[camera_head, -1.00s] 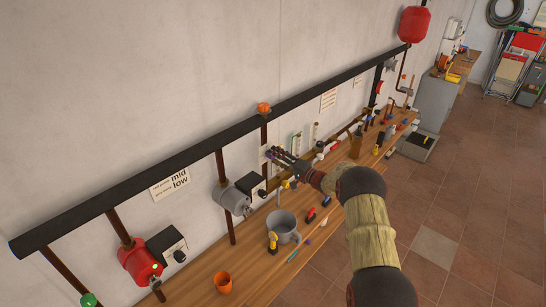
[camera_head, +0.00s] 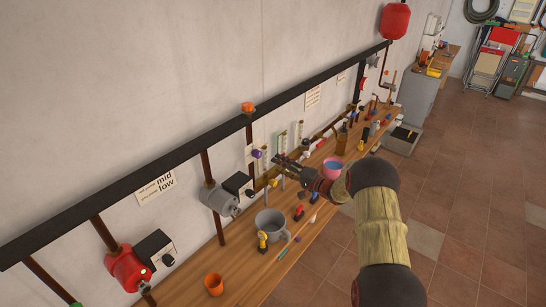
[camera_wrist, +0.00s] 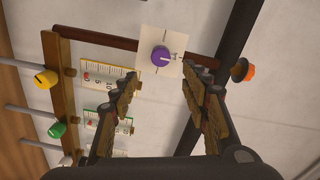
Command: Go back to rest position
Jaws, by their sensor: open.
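My gripper (camera_head: 278,162) is open and empty, held over the workbench near the wall. In the wrist view, its two fingers (camera_wrist: 160,82) are spread apart with nothing between them. A purple knob (camera_wrist: 160,57) on a white plate is beyond the fingertips, apart from them. The same purple knob (camera_head: 257,154) shows just left of the gripper in the head view. My arm stretches from the lower right toward the wall, bent at the elbow.
A black beam (camera_head: 185,157) and pipes run along the wall. The tiled floor (camera_head: 470,220) at right is clear.

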